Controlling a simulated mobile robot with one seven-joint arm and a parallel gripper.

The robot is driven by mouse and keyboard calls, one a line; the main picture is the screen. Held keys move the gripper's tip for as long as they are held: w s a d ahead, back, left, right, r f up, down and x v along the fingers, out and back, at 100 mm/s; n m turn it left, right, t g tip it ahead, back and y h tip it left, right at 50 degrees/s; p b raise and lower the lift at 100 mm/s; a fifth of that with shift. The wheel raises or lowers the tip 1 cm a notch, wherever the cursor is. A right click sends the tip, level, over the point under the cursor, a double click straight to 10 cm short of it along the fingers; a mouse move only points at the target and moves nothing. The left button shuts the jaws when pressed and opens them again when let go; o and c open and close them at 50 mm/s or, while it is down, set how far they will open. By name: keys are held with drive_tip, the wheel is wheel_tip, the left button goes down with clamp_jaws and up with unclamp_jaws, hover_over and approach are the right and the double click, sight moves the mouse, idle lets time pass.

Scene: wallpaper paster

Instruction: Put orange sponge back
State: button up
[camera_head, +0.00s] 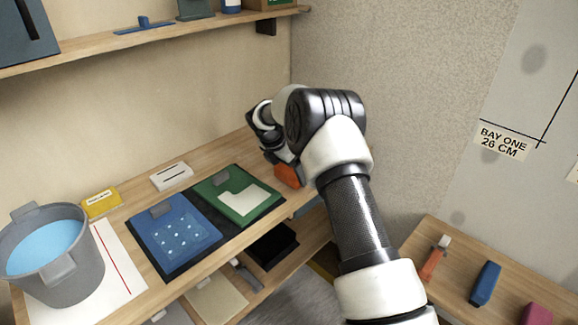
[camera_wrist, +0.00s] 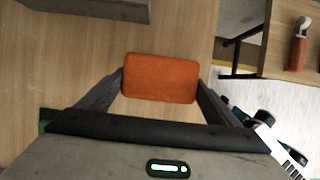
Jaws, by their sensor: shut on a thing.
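The orange sponge (camera_wrist: 160,78) sits between the two fingers of my gripper (camera_wrist: 160,88) in the wrist view, with a finger against each short side. In the head view the orange sponge (camera_head: 289,174) shows below my gripper (camera_head: 278,155), near the right end of the wooden bench (camera_head: 225,160). My arm hides part of the gripper there. I cannot tell whether the sponge touches the bench top.
A grey bucket (camera_head: 75,270) of blue water stands at the left. A blue board (camera_head: 172,230) and a green board (camera_head: 236,195) lie on dark mats. A side table (camera_head: 455,285) at lower right holds an orange-handled tool (camera_head: 433,262), a blue block (camera_head: 484,284) and a pink block (camera_head: 537,314).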

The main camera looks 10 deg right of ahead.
drive_tip(key=shift+f, duration=0.15)
drive_tip(key=o, duration=1)
drive_tip(key=shift+f, duration=0.1)
